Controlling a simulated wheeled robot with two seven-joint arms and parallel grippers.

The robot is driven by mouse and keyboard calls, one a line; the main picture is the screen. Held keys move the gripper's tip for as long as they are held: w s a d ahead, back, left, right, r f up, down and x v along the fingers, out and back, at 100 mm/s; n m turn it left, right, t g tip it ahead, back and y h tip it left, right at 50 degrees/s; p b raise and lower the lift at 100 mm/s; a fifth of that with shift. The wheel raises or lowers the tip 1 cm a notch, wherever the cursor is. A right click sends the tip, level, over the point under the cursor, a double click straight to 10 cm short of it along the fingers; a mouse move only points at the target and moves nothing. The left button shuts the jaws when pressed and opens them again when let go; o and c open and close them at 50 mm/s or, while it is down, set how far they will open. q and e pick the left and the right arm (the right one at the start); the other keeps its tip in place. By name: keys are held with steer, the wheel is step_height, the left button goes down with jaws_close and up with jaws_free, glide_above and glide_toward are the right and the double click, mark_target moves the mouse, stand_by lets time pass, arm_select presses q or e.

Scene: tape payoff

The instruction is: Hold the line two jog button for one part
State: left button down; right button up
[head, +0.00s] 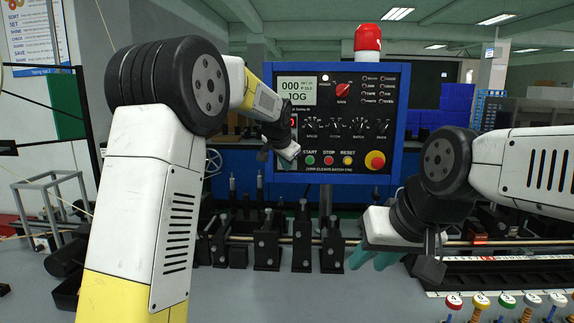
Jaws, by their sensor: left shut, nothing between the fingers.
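The blue-framed control panel (395,68) stands at the back centre. Its display (297,92) reads "000" with "JOG" below. My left gripper (287,163) is shut and empty, in front of the panel's lower left corner, left of the green START button (310,160). I cannot tell whether it touches the panel. No button marked as line two jog can be made out; the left gripper and wrist hide part of the panel's left side. My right gripper (374,260), with teal fingers, hangs below the panel at the right, its fingers apart and empty.
The red STOP button (328,160), yellow RESET button (347,160) and large red emergency knob (376,160) sit right of START. A red selector (343,90) is above. Black machine fixtures (302,240) stand below. Coloured numbered knobs (481,300) are at the front right.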

arm_select(q)
steer(key=shift+w, duration=0.4)
stand_by(0.4)
stand_by(6.4)
steer(key=shift+s, duration=0.85)
